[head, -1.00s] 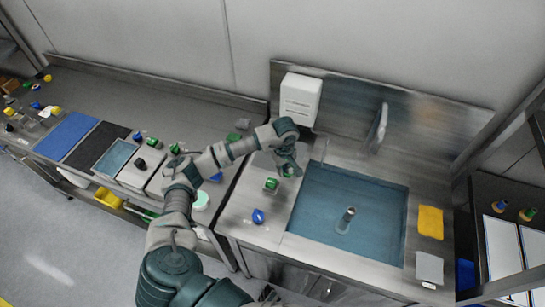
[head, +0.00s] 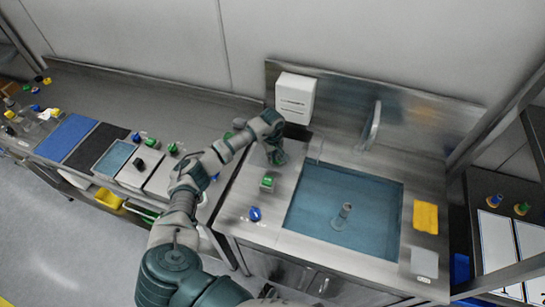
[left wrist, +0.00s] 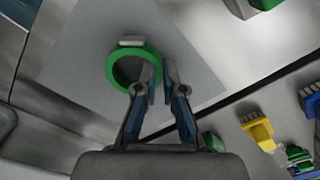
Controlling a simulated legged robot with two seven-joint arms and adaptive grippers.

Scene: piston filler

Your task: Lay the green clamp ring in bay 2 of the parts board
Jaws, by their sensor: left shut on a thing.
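The green clamp ring (left wrist: 112,68) shows in the left wrist view as an upright-looking round band with a small pale block on its rim. My left gripper (left wrist: 158,84) is shut on the near right side of its rim. In the head view my left gripper (head: 279,158) is over the steel counter, left of the sink basin; the ring cannot be made out there. My right gripper is not in view.
A sink basin (head: 372,232) with a standing cylinder (head: 343,215) fills the middle of the counter. A green-topped block (head: 267,182) and a blue part (head: 254,214) lie to its left. A yellow cloth (head: 426,217) lies at right. A white dispenser (head: 295,98) hangs behind.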

